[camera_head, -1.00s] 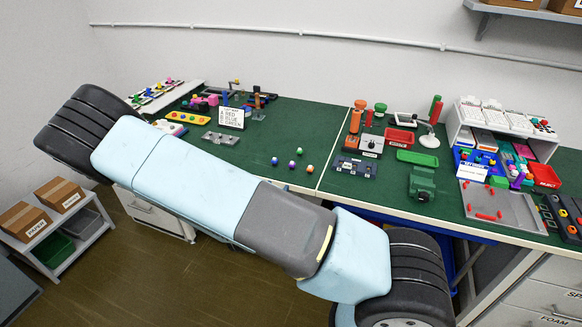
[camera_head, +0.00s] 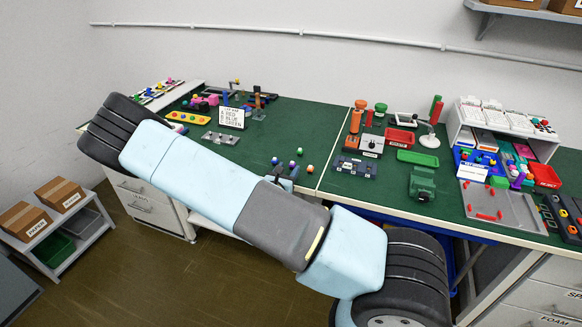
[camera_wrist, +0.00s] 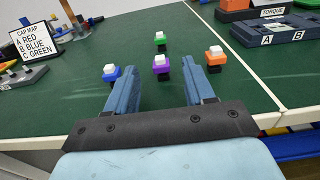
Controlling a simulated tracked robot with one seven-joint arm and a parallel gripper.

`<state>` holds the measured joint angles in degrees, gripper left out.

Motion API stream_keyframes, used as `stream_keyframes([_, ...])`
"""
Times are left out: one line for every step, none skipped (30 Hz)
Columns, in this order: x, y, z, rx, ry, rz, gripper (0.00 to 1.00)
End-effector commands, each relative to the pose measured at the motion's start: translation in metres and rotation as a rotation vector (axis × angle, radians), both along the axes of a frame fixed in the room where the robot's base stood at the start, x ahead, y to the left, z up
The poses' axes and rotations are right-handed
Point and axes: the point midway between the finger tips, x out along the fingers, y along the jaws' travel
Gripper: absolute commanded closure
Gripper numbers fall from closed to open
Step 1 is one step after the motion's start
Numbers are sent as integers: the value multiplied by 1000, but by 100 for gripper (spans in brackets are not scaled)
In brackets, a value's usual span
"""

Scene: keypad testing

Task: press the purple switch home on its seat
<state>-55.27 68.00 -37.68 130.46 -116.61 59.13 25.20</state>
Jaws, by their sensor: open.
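The purple switch (camera_wrist: 161,63) has a white top and sits on a small black seat on the green bench top; from this angle I cannot tell how fully it is down. My gripper (camera_wrist: 161,72) is open and empty in the wrist view, with one blue finger on each side of the purple switch's line. The switch shows just beyond or between the fingertips, and I see no contact. In the head view my gripper (camera_head: 286,175) is at the bench's front edge, close to the purple switch (camera_head: 292,164).
A blue switch (camera_wrist: 111,72) stands left, an orange one (camera_wrist: 216,56) right, close to the right finger, and a green one (camera_wrist: 160,39) behind. A cap map sign (camera_wrist: 34,38) is far left. Bare green bench lies between.

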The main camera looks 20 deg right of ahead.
Motion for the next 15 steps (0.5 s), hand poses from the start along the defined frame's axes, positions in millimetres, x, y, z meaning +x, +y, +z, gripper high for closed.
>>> stream_keyframes([7, -4, 0, -1, 0, 1, 47])
stream_keyframes([10, -7, 0, -1, -2, 0, 47])
stream_keyframes([14, -10, 0, -1, -2, 0, 47])
stream_keyframes([17, -12, 0, -1, -2, 0, 47])
stream_keyframes([19, -13, -1, -1, -1, 0, 47])
stream_keyframes([21, -14, -1, 0, 0, 1, 47])
stream_keyframes([22, -15, -1, 0, 0, 1, 47])
stream_keyframes([22, -15, -1, 0, 0, 1, 47])
stream_keyframes([22, -15, -1, 0, 0, 1, 47])
stream_keyframes([22, -15, -1, 0, 0, 1, 47])
stream_keyframes([22, -15, -1, 0, 0, 1, 47])
stream_keyframes([22, -15, -1, 0, 0, 1, 47])
stream_keyframes([22, -15, -1, 0, 0, 1, 48])
stream_keyframes([22, -15, -1, 0, 0, 1, 51])
stream_keyframes([22, -15, -1, 0, 0, 1, 54])
